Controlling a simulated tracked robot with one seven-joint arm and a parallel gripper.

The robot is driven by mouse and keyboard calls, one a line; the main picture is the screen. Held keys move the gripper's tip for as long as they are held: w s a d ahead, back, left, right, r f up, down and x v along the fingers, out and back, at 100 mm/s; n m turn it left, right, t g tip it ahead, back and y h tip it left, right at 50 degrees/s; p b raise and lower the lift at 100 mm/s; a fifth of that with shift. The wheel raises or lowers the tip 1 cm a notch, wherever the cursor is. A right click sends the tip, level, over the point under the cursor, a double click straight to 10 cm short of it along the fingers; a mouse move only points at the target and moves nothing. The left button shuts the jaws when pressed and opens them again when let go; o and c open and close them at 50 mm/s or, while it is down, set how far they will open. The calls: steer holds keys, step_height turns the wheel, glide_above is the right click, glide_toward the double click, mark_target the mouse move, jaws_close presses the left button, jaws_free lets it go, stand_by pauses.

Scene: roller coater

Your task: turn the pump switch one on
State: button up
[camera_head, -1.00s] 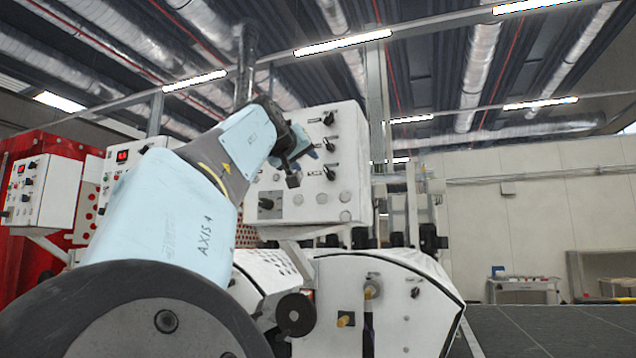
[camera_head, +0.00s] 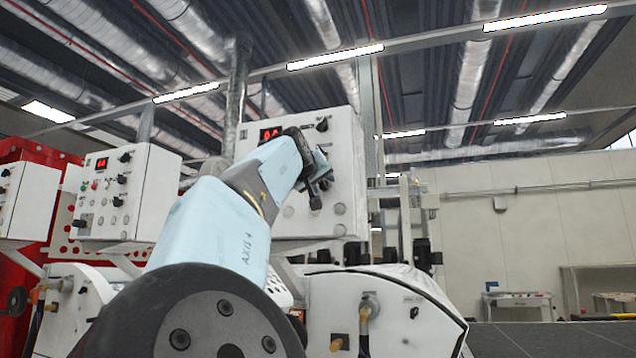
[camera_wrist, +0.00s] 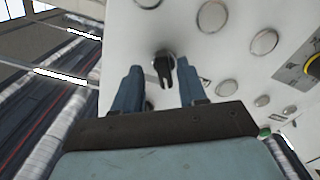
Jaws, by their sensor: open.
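A white control box (camera_head: 345,150) with black rotary knobs stands behind my arm in the head view. Its upper knob (camera_head: 322,125) is in plain view; my gripper covers the lower part of the knob column. My gripper (camera_head: 318,178) is at the right part of the panel. In the wrist view my gripper (camera_wrist: 158,72) is open, its two blue fingers on either side of a black knob (camera_wrist: 163,68). The knob looks apart from the left finger; contact with the right one is unclear. The labels are unreadable, so I cannot tell which switch this is.
Several round metal buttons (camera_wrist: 212,16) and a yellow-and-black switch (camera_wrist: 312,68) are on the same panel. A red display (camera_head: 270,134) is at its upper left. Another control box (camera_head: 125,195) stands to the left. Coater machinery (camera_head: 385,300) lies below.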

steer(key=shift+s+a, duration=0.1)
steer(key=shift+a, duration=0.2)
steer(key=shift+c, duration=0.8)
steer(key=shift+a, duration=0.1)
jaws_close()
